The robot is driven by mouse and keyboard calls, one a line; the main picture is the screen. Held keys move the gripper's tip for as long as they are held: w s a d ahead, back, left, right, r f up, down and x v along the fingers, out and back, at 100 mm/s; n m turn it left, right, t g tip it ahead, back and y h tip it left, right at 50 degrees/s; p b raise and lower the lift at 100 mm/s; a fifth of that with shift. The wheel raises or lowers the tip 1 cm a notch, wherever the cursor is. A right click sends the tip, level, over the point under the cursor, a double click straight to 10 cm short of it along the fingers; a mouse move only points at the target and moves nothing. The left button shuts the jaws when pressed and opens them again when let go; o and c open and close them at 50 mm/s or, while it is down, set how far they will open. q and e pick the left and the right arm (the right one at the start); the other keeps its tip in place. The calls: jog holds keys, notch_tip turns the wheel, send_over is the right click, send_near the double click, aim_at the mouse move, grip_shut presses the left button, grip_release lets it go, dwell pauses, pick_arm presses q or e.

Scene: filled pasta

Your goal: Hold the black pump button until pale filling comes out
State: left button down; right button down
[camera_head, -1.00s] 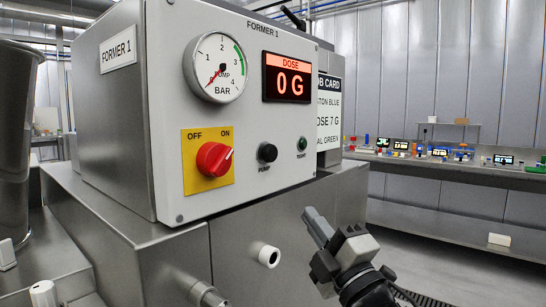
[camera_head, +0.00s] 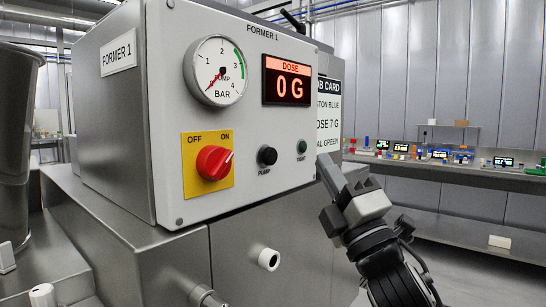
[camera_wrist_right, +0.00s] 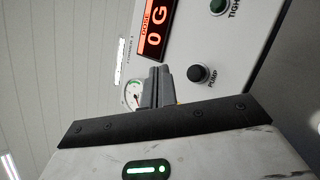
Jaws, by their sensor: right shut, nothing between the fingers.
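The black pump button (camera_head: 267,155) sits on the white front panel of the FORMER 1 box (camera_head: 250,120), above the label PUMP. In the right wrist view the button (camera_wrist_right: 198,73) is just right of my fingertips. My right gripper (camera_head: 326,160) is shut and empty, right of the button and the green TIGHT lamp (camera_head: 302,146), apart from the button. Its fingers also show in the right wrist view (camera_wrist_right: 156,82). A white nozzle (camera_head: 269,259) sticks out of the steel body below, with no filling visible at it. My left gripper is not in view.
The red switch (camera_head: 213,162) on its yellow plate points toward ON. The dose display (camera_head: 287,79) reads 0 G, and the gauge (camera_head: 216,70) needle sits near the low end. A job card (camera_head: 329,110) is behind the panel's right edge. A bench (camera_head: 450,165) with several devices stands farther right.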

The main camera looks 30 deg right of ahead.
aim_at(271, 157)
jog(key=w+a, duration=0.3)
jog(key=w, duration=0.3)
jog(key=shift+w, duration=0.4)
jog(key=shift+w, duration=0.1)
dwell(1.6)
jog(key=shift+w+a, duration=0.1)
jog(key=shift+w, duration=0.2)
jog(key=shift+w+a, duration=0.15)
jog(key=shift+w, duration=0.2)
dwell(2.8)
dwell(1.3)
jog(key=shift+s+d, duration=0.3)
jog(key=shift+s, duration=0.45)
